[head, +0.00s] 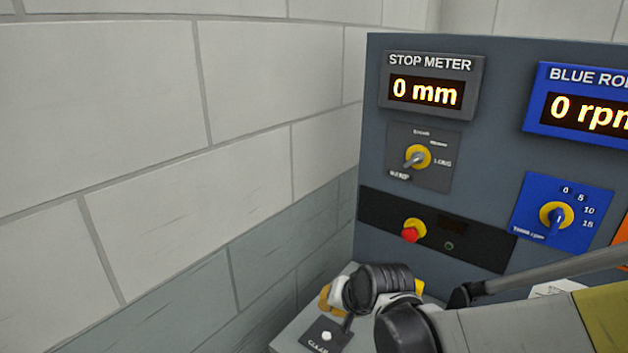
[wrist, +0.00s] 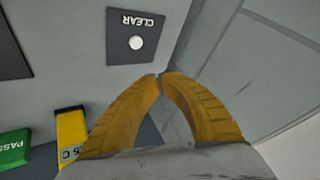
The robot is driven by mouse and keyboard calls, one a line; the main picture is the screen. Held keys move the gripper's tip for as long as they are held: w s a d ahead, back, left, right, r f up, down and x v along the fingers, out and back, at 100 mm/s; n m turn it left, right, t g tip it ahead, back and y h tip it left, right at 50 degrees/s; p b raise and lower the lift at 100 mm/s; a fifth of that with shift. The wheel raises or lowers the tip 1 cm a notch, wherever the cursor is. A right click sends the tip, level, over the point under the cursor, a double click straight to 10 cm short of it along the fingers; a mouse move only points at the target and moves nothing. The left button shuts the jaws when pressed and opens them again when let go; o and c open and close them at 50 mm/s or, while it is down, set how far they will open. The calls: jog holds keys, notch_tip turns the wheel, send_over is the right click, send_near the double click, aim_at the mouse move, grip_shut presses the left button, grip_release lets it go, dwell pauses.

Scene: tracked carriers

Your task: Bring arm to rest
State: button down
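My arm reaches in from the lower right in the head view. My gripper (head: 327,297) is over the desk beside the CLEAR plate. In the wrist view its two yellow fingers (wrist: 160,76) curve together and their tips meet, with nothing seen between them. The CLEAR plate (wrist: 121,25) with its white button (wrist: 136,43) lies ahead of the fingertips, apart from them in the picture. The plate also shows in the head view (head: 314,341).
A grey console panel carries the stop meter (head: 431,87) reading 0 mm, a selector dial (head: 417,157), a red button (head: 410,232) and a blue dial (head: 556,217). A block wall (head: 130,150) closes the left side. A green PASS block (wrist: 14,149) sits lower left.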

jog(key=s+d+r+n+h, duration=0.1)
jog(key=s+d+r, duration=0.3)
jog(key=s+d, duration=0.3)
jog(key=s+d+r+n+h, duration=0.2)
jog(key=s+d+r, duration=0.3)
jog(key=s, duration=0.5)
jog(key=d, duration=0.2)
jog(key=shift+s+d+t, duration=0.3)
jog(key=shift+s, duration=0.05)
